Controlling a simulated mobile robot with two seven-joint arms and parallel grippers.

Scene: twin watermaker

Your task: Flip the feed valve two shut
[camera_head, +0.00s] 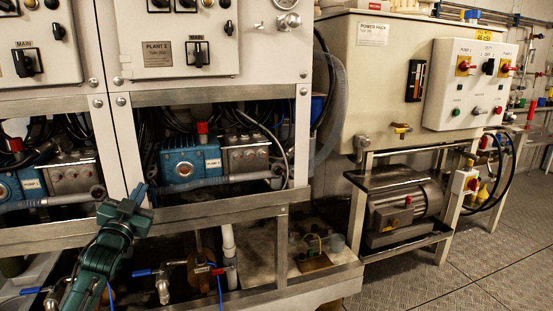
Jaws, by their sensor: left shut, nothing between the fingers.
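A valve with a red lever (222,270) is further right, beside a white pipe. Another blue lever (33,291) shows at the far lower left. I cannot read which one is feed valve two. My right gripper is not in view.
A blue pump (190,162) sits behind the frame under the Plant 2 panel (158,54). The frame's lower rail (215,209) and posts stand close to the arm. The power pack tank (375,85) and motor (405,208) are to the right. The floor (470,265) at right is clear.

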